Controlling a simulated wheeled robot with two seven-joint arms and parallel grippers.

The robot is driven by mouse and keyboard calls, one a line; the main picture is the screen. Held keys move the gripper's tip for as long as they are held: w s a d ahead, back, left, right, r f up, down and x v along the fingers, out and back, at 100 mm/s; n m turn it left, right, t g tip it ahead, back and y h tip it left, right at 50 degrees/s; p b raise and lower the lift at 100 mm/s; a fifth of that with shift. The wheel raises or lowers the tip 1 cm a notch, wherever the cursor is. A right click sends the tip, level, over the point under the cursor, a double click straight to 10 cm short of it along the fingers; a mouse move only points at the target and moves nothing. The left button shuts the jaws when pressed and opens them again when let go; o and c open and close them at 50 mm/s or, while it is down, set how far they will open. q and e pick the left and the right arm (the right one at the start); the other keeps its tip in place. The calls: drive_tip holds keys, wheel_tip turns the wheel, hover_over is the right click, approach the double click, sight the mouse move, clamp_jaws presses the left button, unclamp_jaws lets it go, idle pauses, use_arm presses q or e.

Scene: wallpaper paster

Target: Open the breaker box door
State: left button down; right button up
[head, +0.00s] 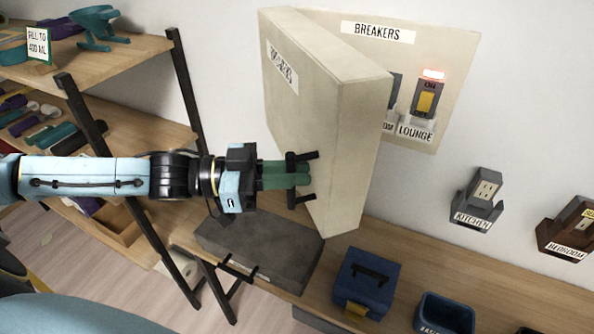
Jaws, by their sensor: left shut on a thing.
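The breaker box door (330,110) is a thick cream panel that stands swung out from the wall, partly open. A label on its front face is seen at a steep angle. Behind it the breaker panel (450,70) shows a "BREAKERS" label and a yellow switch (426,100) marked "LOUNGE" with a red light above. The door hides the panel's left part. My left gripper (298,176) comes in from the left and is shut on the black door handle (292,190) at the door's lower front. My right gripper is not in view.
A dark grey case (260,250) lies on the wooden bench below the door. A blue box (366,283) and a blue bin (445,312) stand to its right. Shelves (100,100) fill the left. Kitchen (477,200) and bedroom (572,230) sockets are on the wall.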

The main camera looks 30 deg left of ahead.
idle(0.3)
use_arm(q)
drive_tip(key=c, duration=1.5)
unclamp_jaws()
drive_tip(key=shift+o, duration=0.2)
drive_tip(key=p+v, duration=0.2)
drive_tip(key=v, duration=1.1)
drive_tip(key=shift+a+p, duration=0.2)
drive_tip(key=shift+p, duration=0.1)
drive_tip(key=shift+s, duration=0.15)
